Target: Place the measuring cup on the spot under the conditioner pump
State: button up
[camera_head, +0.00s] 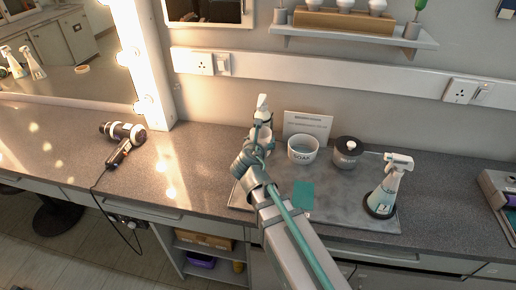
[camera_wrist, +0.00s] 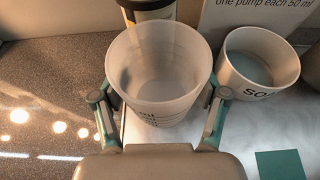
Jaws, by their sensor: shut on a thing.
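The measuring cup (camera_wrist: 160,75) is a translucent, empty-looking tumbler with small dark markings, upright in the wrist view. My gripper (camera_wrist: 160,93) is shut on it, one finger on each side. In the head view my gripper (camera_head: 259,146) is at the back left of the grey tray and mostly hides the cup. A bottle with a white pump top (camera_head: 262,103), seemingly the conditioner pump, stands right behind; its dark and pale body (camera_wrist: 150,10) shows behind the cup's rim. The spot under the pump is hidden. I cannot tell whether the cup touches the tray.
A white SOAP bowl (camera_head: 302,150) stands just right of the cup, before a sign (camera_head: 308,125). A green square (camera_head: 303,195) lies on the tray (camera_head: 340,205). A hairdryer (camera_head: 120,150) lies left.

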jog(key=shift+w+a+f, duration=0.25)
jog(key=shift+a+f, duration=0.05)
jog(key=shift+f, duration=0.15)
jog(key=shift+w+a+f, duration=0.1)
jog(key=shift+a+f, duration=0.1)
jog(key=shift+f, duration=1.6)
jog(key=shift+f, duration=0.15)
jog(key=o, duration=1.2)
